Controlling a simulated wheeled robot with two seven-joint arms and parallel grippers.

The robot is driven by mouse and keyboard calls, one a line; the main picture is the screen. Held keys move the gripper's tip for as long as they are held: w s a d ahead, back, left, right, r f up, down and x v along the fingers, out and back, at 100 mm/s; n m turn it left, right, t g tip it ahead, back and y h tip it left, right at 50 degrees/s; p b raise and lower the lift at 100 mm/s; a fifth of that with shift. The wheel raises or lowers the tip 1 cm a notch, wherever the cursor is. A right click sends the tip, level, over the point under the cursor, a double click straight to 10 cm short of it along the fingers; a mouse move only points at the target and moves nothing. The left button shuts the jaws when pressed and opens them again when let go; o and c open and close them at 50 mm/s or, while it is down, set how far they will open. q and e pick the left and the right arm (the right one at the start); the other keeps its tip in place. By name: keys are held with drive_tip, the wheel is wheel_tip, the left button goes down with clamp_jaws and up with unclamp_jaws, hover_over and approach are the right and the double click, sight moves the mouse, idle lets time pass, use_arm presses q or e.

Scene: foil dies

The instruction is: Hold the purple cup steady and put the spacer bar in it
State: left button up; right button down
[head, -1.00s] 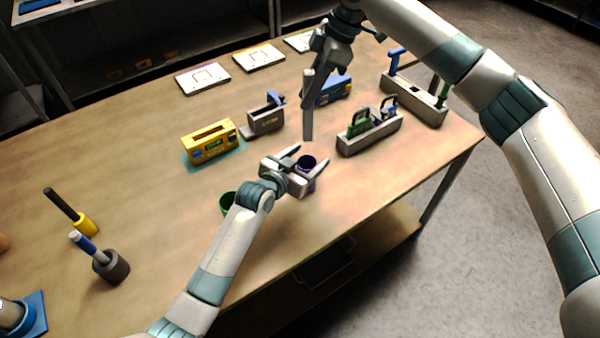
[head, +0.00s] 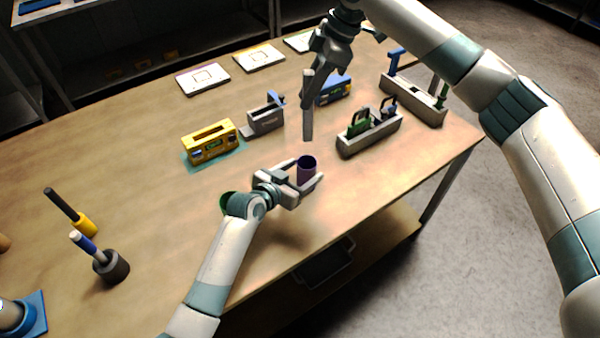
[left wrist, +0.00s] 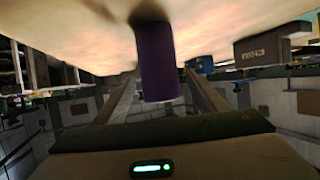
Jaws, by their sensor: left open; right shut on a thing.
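The purple cup (head: 306,172) stands upright on the table near its front edge. It also shows in the left wrist view (left wrist: 158,62), between my left gripper's two fingers. My left gripper (head: 308,171) is open around the cup, with a finger on either side. My right gripper (head: 309,76) is shut on the spacer bar (head: 308,120), a grey bar. The bar hangs nearly upright, its lower end above and just behind the cup, outside it.
A yellow box (head: 210,142), a grey holder (head: 265,120), a blue box (head: 333,89) and a grey tray (head: 370,136) with tools stand behind.

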sight(311, 166)
use_arm(q)
drive_tip(key=shift+x, duration=3.2)
drive_tip(key=shift+c, duration=0.6)
drive_tip(key=c, duration=1.1)
drive_tip(key=shift+o, duration=0.2)
use_arm(e)
drive_tip(key=shift+f+m+t, duration=0.3)
drive_tip(key=shift+m, duration=0.55)
drive_tip(key=shift+f+m+t, duration=0.25)
drive_tip(key=shift+m+t, duration=0.05)
drive_tip(key=shift+m, duration=0.55)
